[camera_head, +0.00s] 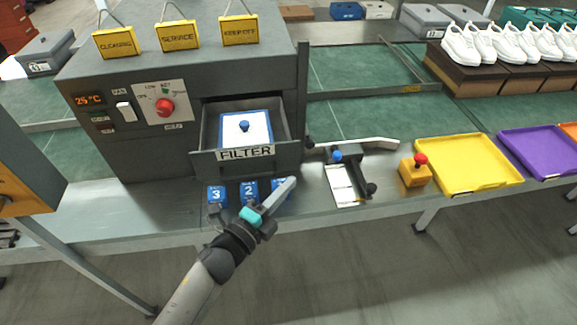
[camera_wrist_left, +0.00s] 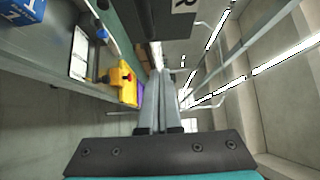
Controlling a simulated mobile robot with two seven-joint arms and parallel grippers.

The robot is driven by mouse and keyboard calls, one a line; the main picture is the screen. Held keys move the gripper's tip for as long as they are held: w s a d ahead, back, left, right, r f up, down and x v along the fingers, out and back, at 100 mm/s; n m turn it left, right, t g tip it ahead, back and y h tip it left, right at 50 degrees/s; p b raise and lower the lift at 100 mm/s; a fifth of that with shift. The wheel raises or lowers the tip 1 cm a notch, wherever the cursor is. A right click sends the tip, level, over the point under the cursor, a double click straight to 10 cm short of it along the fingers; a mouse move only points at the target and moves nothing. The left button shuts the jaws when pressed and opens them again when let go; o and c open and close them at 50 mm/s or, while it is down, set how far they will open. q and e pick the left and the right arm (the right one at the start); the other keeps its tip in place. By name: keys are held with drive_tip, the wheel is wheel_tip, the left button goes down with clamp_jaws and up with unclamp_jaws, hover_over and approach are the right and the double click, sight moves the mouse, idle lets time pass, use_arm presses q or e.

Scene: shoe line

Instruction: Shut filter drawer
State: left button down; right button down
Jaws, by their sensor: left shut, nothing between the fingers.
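The filter drawer (camera_head: 290,160) is pulled out of the grey machine (camera_head: 120,140), its front labelled FILTER. Inside lies a white filter panel with a blue knob (camera_head: 244,126). My left gripper (camera_head: 290,182) is shut and empty, just in front of and below the right part of the drawer front; I cannot tell if it touches. In the left wrist view its closed fingers (camera_wrist_left: 160,90) point away from the camera, and part of the dark drawer front (camera_wrist_left: 165,12) shows at the top. My right gripper is in neither view.
Blue numbered blocks (camera_head: 217,194) stand on the bench below the drawer. To the right are a dark fixture with a white card (camera_head: 341,185), a yellow box with a red button (camera_head: 415,172) and a yellow tray (camera_head: 436,160).

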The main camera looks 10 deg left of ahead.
sight(288, 168)
use_arm(q)
drive_tip(key=w, duration=0.5)
drive_tip(key=shift+w, duration=0.25)
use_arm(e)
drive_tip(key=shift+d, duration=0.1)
